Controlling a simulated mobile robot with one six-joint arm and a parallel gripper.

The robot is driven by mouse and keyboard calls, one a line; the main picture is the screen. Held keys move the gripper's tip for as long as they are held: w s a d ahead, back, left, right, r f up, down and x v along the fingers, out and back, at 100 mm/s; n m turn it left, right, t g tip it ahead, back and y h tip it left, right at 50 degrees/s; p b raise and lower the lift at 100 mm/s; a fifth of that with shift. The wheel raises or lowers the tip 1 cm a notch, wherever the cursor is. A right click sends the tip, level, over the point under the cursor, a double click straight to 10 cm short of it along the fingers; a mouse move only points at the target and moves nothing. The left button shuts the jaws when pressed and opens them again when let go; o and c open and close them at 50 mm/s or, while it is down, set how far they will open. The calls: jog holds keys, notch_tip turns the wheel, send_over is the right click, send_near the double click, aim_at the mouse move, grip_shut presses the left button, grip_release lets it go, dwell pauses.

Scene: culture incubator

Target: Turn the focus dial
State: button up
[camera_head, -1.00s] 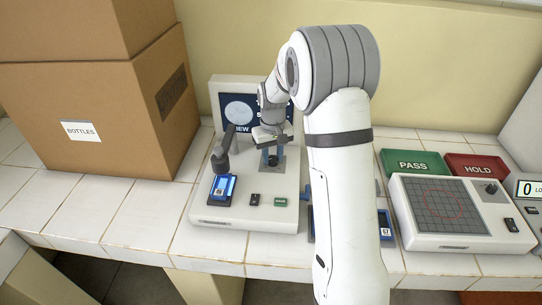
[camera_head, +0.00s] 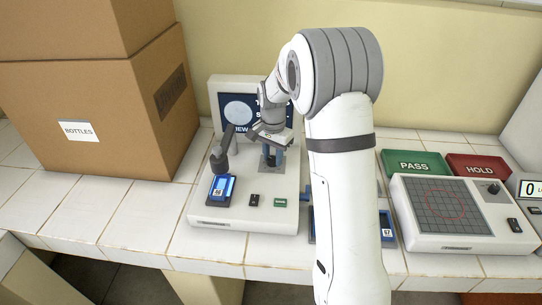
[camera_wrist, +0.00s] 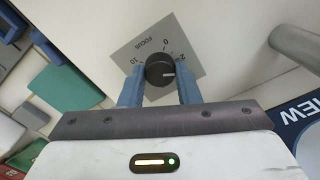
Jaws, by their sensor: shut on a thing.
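The focus dial (camera_wrist: 160,72) is a black round knob with a white pointer line. It sits on a grey plate (camera_wrist: 138,54) marked FOCUS, with numbers around it, on the pale microscope base (camera_head: 220,212). In the wrist view my gripper (camera_wrist: 160,78) has its two blue fingers on either side of the dial, shut on it. The pointer line points right in that view, near the 2.
A blue slide holder (camera_head: 221,189) lies at the microscope's front left, below a dark post (camera_head: 222,155). A screen (camera_head: 237,108) stands behind. A large box (camera_head: 100,120) is left. Green PASS (camera_head: 413,165) and red HOLD (camera_head: 480,167) trays and a grid device (camera_head: 440,205) are right.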

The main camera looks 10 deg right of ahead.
aim_at(272, 158)
jog(key=m, duration=0.6)
jog(key=shift+a+r, duration=0.1)
jog(key=m, duration=0.6)
jog(key=shift+w+b, duration=0.1)
jog(key=shift+b, duration=0.2)
jog(key=shift+r, duration=0.1)
jog(key=o, duration=0.8)
jog(key=shift+o, duration=0.8)
jog(key=shift+r, duration=3.75)
